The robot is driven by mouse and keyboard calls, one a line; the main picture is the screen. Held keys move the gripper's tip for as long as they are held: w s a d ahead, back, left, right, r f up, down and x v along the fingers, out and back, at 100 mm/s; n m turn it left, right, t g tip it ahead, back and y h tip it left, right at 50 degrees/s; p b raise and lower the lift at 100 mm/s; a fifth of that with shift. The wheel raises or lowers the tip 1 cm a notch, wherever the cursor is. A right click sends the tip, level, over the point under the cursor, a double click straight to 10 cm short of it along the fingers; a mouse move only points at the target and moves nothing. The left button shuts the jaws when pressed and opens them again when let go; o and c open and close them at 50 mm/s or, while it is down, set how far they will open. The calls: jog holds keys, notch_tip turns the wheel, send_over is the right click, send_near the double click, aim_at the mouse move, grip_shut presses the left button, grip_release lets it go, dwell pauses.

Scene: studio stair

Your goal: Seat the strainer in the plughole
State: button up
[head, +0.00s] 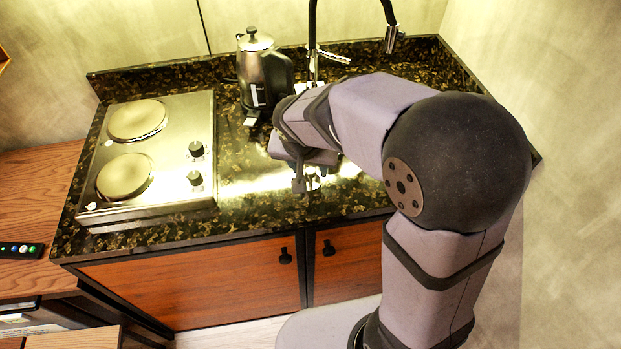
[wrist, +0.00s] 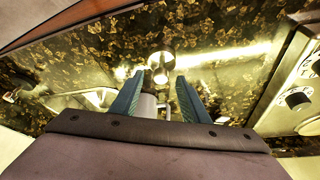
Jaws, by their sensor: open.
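My gripper (wrist: 160,77) is open, with its two blue-green fingers apart and pointing at the counter. In the head view my gripper (head: 306,184) hangs low over the front part of the counter. A small round shiny metal piece with a knob, apparently the strainer (wrist: 161,59), lies on the dark speckled counter just beyond and between the fingertips in the wrist view. I see no finger closed on it. I cannot make it out clearly in the head view. The plughole is not visible; my arm covers the sink area in the head view.
A two-plate hob (head: 160,200) stands to the left on the speckled counter (head: 262,207). A metal kettle (head: 250,72) stands at the back, near the black tap (head: 313,45). A wall bounds the right side. Bare counter lies between hob and gripper.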

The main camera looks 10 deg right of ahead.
aim_at(311, 170)
jog(key=shift+x, duration=1.85)
jog(key=shift+c, duration=0.7)
jog(key=shift+w, duration=0.1)
grip_shut()
jog(key=shift+r, duration=0.1)
notch_tip(311, 170, up, 10)
jog(key=shift+a+f, duration=0.1)
